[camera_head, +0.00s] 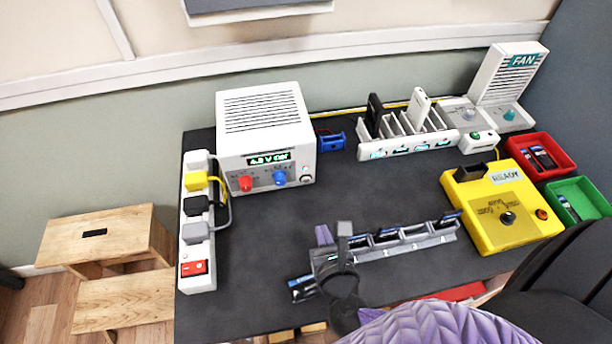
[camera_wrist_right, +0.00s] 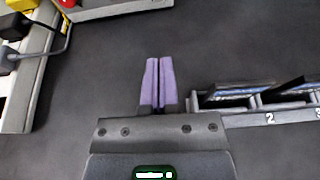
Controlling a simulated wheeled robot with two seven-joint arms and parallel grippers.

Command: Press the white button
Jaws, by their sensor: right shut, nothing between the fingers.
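A small pale button (camera_head: 306,179) shows at the lower right of the power supply's front; it looks white, but is too small to make out well. The white power supply (camera_head: 262,112) stands at the back left of the table, its display lit. My right gripper (camera_head: 323,235) is in front of the power supply and apart from it, over the dark mat. Its purple fingers are closed together and empty, as the right wrist view (camera_wrist_right: 159,82) shows. The button cannot be made out in that view. My left gripper is not in view.
A power strip (camera_head: 197,255) with plugs runs along the left edge. A numbered slotted rack (camera_head: 405,243) lies right of my right gripper. A yellow test box (camera_head: 465,215), red bin (camera_head: 558,142) and green bin (camera_head: 592,190) stand at right. The mat (camera_head: 250,240) is clear before the power supply.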

